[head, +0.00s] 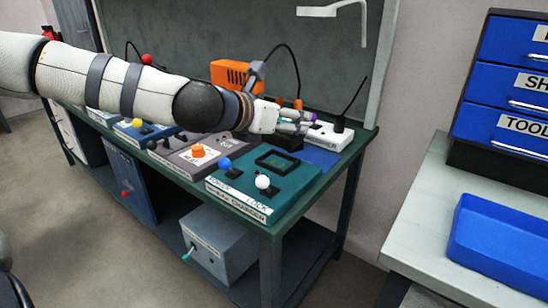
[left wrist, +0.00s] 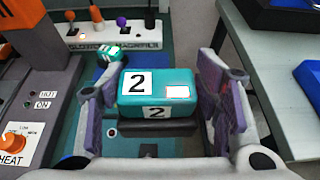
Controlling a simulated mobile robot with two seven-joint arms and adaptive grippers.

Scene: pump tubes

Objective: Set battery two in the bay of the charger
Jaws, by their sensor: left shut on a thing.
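Battery two (left wrist: 135,86) is a teal block with white "2" labels and a small bright patch, seen in the left wrist view. The charger (head: 236,187) is a teal box with a dark rectangular bay (head: 284,161), in front of the gripper. My right gripper is not in view.
A white panel with coloured levers (left wrist: 113,34) stands at the back. A grey heater unit (left wrist: 28,115) with an orange knob is at left. The charger carries blue (head: 224,163) and white (head: 263,182) knobs beside its bay.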

